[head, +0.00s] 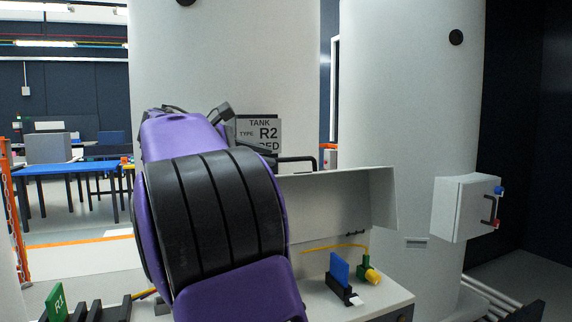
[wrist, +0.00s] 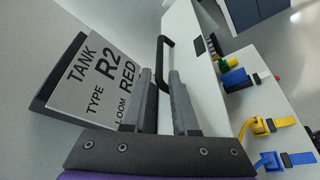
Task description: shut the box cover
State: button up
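The box cover (head: 345,215) is a pale panel standing raised at the back of the open box (head: 385,300), in front of the tank. A black bar handle (head: 299,159) is at its upper left edge. In the wrist view the handle (wrist: 165,50) lies ahead of and partly between the fingers of my gripper (wrist: 161,73). The fingers are apart, with a gap on both sides; I cannot tell whether either touches the handle. In the head view my purple and black arm hides part of the cover and box.
A "TANK R2" sign (head: 259,133) is close to my gripper. Blue (head: 340,269) and yellow (head: 370,273) connectors stand in the box. A closed wall box (head: 463,208) is on the right tank. A blue table (head: 67,168) is far left.

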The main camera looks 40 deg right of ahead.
aim_at(286, 160)
jog(key=x, duration=0.7)
grip_shut()
dwell(1.3)
